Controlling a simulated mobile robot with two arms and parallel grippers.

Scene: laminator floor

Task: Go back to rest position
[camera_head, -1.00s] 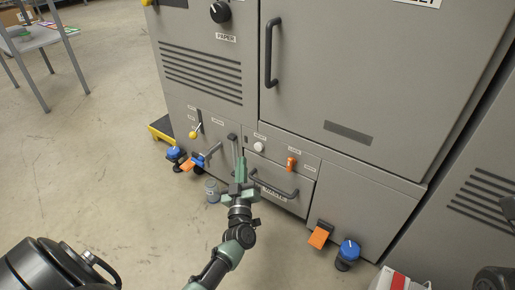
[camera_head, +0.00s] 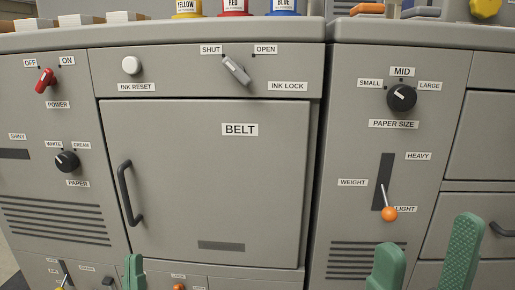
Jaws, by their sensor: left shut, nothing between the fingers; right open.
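My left gripper (camera_head: 134,266) shows as a narrow green tip at the bottom edge, left of centre, in front of the grey machine (camera_head: 215,175). It is shut, with nothing seen in it. My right gripper (camera_head: 427,235) is at the bottom right. Its two green fingers stand upright and well apart, with nothing between them. The arms behind both grippers are out of view.
The machine's front fills the view. The BELT door (camera_head: 220,170) is closed, with a black handle (camera_head: 129,195) on its left. An orange-tipped weight lever (camera_head: 388,213) is just above my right gripper. Yellow, red and blue containers (camera_head: 235,8) stand on top.

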